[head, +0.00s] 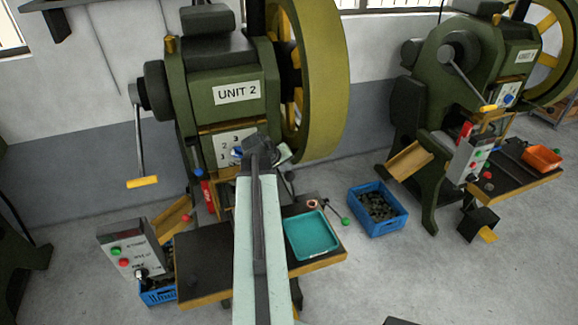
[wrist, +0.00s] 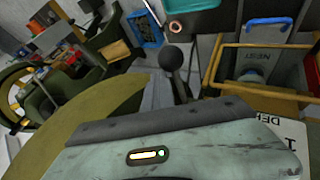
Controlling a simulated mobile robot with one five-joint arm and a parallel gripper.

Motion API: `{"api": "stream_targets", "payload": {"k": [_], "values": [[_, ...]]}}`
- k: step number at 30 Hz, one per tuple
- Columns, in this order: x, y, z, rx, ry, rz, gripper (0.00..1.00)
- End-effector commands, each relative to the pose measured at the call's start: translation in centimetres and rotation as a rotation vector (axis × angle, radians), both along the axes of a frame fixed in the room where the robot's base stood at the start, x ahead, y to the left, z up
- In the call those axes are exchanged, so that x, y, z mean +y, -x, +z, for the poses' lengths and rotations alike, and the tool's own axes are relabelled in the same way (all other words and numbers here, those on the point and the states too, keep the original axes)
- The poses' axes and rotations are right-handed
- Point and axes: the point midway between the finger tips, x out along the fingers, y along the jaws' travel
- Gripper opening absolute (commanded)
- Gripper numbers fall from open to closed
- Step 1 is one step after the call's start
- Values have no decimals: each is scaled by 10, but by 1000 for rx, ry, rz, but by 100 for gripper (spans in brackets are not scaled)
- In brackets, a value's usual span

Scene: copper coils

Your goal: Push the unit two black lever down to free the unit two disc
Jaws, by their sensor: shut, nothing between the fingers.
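The unit two press (head: 215,75) is green, with a "UNIT 2" plate. A black ball-topped lever (wrist: 171,58) stands upright in the wrist view, just beyond the dark edge of my wrist. A small black knob (head: 290,177) beside my arm in the head view looks like the same lever. My gripper (head: 258,148) is shut and empty in front of the press, a little above and left of that knob; I cannot tell if it touches anything. A grey round piece (wrist: 250,76) by the "NEST" label may be the disc; my arm hides that area in the head view.
A teal tray (head: 312,236) lies on the dark bench (head: 205,262), with a copper ring (head: 312,204) behind it. A control box (head: 128,250) stands at left. A yellow-gripped crank (head: 142,182) hangs left. A blue crate (head: 377,209) sits on the floor. A second press (head: 470,70) stands right.

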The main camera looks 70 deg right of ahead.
Motion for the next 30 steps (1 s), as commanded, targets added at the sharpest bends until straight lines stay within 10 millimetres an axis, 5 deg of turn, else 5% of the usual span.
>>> {"api": "stream_targets", "payload": {"k": [12, 23, 30], "values": [[-3, -3, 27, 0, 1, 1, 0], [-3, -3, 27, 0, 1, 1, 0], [-5, -5, 50, 0, 1, 1, 0]]}}
